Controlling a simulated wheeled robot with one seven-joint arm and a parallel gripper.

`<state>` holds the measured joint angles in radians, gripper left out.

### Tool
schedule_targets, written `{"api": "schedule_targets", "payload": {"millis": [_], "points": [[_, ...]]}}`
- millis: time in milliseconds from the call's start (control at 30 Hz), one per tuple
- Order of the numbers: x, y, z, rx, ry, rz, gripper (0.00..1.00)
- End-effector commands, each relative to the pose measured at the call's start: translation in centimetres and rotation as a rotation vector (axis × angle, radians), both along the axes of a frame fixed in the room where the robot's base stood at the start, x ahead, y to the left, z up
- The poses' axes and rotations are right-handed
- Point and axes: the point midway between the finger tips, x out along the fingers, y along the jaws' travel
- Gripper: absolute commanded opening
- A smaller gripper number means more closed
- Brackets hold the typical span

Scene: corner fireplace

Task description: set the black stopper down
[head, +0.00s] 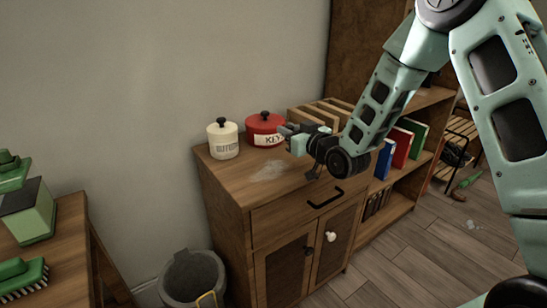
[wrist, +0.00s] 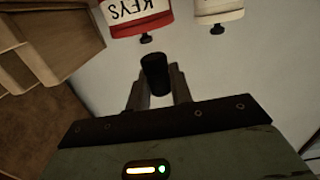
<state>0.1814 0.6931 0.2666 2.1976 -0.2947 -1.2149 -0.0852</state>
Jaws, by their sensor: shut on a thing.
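My gripper (wrist: 157,88) is shut on the black stopper (wrist: 154,70), a small dark cylinder between the two fingertips in the wrist view. In the head view my gripper (head: 289,132) reaches from the right over the wooden cabinet's top (head: 240,180), in front of the red canister. The stopper cannot be made out clearly in the head view. It appears held above the cabinet top, but its exact height cannot be told.
The red KEYS canister (head: 265,124) and a cream lidded canister (head: 223,144) stand at the cabinet's back. A wooden rack (head: 322,112) stands right of them. A grey bin (head: 190,285) stands below left.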

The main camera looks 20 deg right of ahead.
Motion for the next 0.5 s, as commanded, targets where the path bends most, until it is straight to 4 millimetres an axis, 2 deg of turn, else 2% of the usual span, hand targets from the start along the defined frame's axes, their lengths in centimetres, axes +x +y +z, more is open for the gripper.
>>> {"api": "schedule_targets", "payload": {"millis": [33, 100, 367, 500], "points": [[0.0, 0.0, -1.3, 0.001, 0.006, 0.0, 0.01], [0.0, 0.0, -2.5, 0.0, 0.005, 0.0, 0.01], [0.0, 0.0, -4.7, 0.0, 0.0, 0.0, 0.01], [0.0, 0.0, -6.8, 0.0, 0.003, 0.0, 0.01]]}}
